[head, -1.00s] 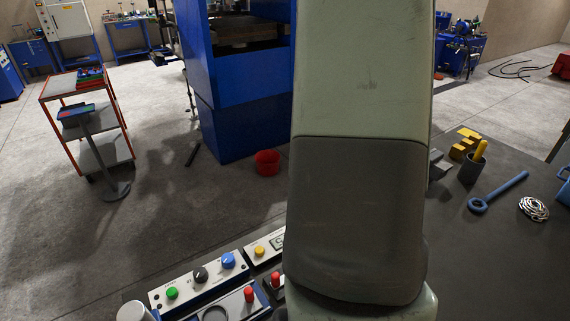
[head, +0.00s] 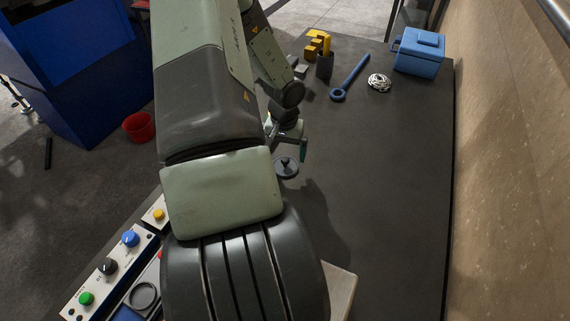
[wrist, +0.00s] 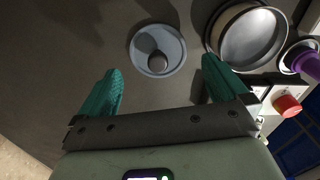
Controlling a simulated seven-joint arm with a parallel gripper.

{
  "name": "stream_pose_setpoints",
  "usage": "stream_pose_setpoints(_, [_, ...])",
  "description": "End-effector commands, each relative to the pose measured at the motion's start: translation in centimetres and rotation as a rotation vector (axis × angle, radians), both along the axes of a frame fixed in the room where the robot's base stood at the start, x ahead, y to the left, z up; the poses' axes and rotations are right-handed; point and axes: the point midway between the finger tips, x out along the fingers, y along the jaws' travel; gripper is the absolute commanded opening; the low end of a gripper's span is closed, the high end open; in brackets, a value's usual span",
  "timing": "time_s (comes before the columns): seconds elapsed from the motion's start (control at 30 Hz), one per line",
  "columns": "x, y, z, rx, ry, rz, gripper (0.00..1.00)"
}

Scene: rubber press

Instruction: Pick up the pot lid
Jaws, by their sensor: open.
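The pot lid (head: 287,169) is a small round grey disc with a dark knob in its middle. It lies on the dark table, close to my arm in the head view, its left side partly covered. In the wrist view the lid (wrist: 140,61) is just ahead of the fingertips and about midway between them. My gripper (wrist: 163,75) is open and empty, with teal fingers apart on either side. In the head view my gripper (head: 301,149) hangs just beyond the lid; only part of its fingers shows. A round metal pot (wrist: 250,40) stands right of the lid in the wrist view.
A purple-topped item (wrist: 308,66) and a red button (wrist: 288,106) sit right of the pot. A control panel (head: 122,262) is at lower left. A blue wrench (head: 352,75), silver coil (head: 379,82) and blue box (head: 419,52) lie farther back. The table's right side is clear.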

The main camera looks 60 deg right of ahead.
Motion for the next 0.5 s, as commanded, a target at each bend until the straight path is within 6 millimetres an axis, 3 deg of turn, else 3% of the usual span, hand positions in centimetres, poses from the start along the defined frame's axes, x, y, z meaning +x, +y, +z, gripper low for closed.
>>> stream_pose_setpoints(0.2, [-0.3, 0.3, -3.4, 0.003, 0.002, 0.000, 1.00])
stream_pose_setpoints(0.5, [-0.3, 0.2, -4.1, 0.001, 0.000, 0.000, 1.00])
